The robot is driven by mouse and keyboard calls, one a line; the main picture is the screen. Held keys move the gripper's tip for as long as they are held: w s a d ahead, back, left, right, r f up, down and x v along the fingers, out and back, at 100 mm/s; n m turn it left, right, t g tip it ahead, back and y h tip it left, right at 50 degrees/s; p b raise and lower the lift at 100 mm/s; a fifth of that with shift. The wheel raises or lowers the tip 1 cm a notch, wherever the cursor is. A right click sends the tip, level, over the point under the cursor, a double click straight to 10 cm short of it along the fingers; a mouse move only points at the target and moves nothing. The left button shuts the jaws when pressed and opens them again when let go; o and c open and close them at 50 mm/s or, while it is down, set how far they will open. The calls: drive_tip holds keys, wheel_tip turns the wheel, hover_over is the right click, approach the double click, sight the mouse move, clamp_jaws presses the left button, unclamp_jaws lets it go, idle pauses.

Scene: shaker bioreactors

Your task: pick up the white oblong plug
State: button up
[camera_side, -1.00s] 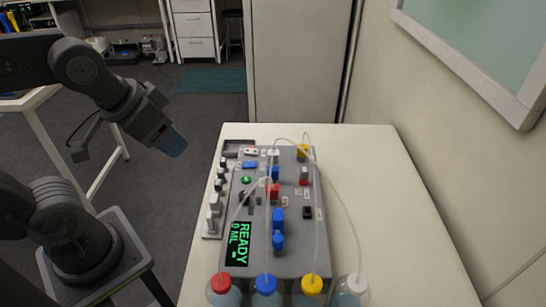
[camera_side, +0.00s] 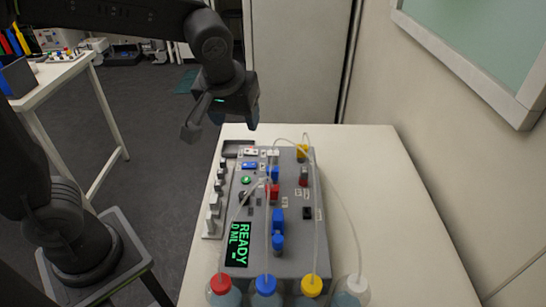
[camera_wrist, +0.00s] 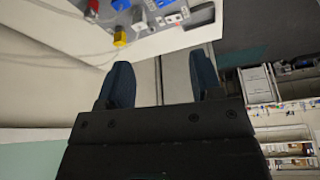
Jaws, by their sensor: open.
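Several pale grey-to-white plugs (camera_side: 214,202) stand in a narrow rack along the left side of the grey bioreactor unit (camera_side: 262,262). They are small, and I cannot tell for sure which one is the white oblong plug. My gripper (camera_side: 236,121) is open and empty, in the air above the table's far left corner, beyond the rack and clear of everything. In the wrist view, my gripper's two dark blue fingers (camera_wrist: 162,78) are spread apart with nothing between them. The unit's far end shows at the top of that view.
The unit carries blue, red and yellow plugs, thin tubes and a green READY display (camera_side: 238,243). Red, blue, yellow and white capped bottles (camera_side: 266,286) stand at the near edge. The right of the white table (camera_side: 385,215) is clear. A wall is at right.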

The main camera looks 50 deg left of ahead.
sight(273, 154)
drive_tip(key=w+f+n, duration=0.1)
drive_tip(key=w+f, duration=0.1)
drive_tip(key=f, duration=0.1)
drive_tip(key=w+f+n, duration=0.1)
drive_tip(key=w+f, duration=0.2)
drive_tip(key=f, duration=0.1)
drive_tip(key=w+f+y, duration=0.1)
drive_tip(key=w+f, duration=0.2)
drive_tip(key=f, duration=0.1)
drive_tip(key=shift+w+d+f+n, duration=0.1)
drive_tip(key=shift+d+f+n, duration=0.15)
drive_tip(key=shift+d+n, duration=0.15)
drive_tip(key=x, duration=0.5)
drive_tip(key=shift+w, duration=0.15)
drive_tip(key=shift+r, duration=0.1)
drive_tip(key=c, duration=1)
drive_tip(key=shift+c, duration=0.2)
